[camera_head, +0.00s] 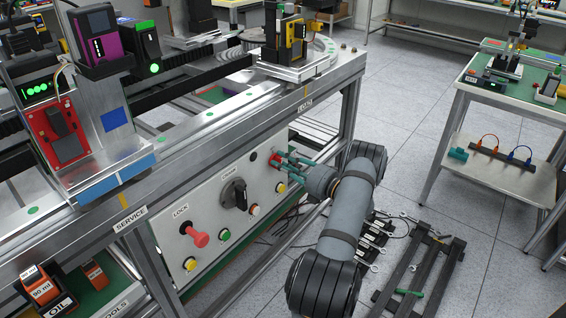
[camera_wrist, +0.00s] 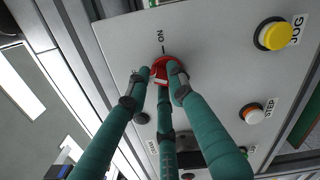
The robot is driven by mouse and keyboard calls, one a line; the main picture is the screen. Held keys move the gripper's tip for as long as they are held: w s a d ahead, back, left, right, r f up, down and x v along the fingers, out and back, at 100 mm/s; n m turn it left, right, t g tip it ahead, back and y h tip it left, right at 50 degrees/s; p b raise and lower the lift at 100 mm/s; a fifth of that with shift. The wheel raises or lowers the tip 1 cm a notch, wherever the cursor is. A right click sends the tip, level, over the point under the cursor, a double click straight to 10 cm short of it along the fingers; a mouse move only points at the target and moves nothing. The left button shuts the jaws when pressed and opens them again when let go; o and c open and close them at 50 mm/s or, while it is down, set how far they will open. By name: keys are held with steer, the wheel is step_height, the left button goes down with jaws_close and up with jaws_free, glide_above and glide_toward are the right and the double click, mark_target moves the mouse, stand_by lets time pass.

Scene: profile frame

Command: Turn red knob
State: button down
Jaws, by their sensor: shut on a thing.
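The red knob (camera_wrist: 161,74) sits on the light grey control panel below an "ON" label in the wrist view. Teal fingers of my gripper (camera_wrist: 168,72) close around the knob from both sides, and a third finger reaches it from below. They hide part of the knob. In the head view my gripper (camera_head: 280,161) meets the panel at its upper right end, and only a bit of red (camera_head: 273,158) shows between the fingers.
The panel (camera_head: 205,210) also carries a black rotary switch (camera_head: 234,194), a red lock knob (camera_head: 197,236) and several coloured buttons. A yellow button (camera_wrist: 273,36) marked "JOG" is near my fingers. Loose tools and a dark frame lie on the floor at right.

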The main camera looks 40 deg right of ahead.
steer(key=shift+s+a+f+g+y, duration=0.15)
steer(key=shift+a+f+g+y, duration=0.15)
steer(key=shift+a+f, duration=0.25)
steer(key=c, duration=1.6)
jaws_free()
steer(key=shift+o, duration=0.2)
steer(key=shift+d, duration=0.1)
steer(key=shift+d+r, duration=0.15)
steer(key=shift+r, duration=0.05)
steer(key=v, duration=1.1)
steer(key=shift+s, duration=0.4)
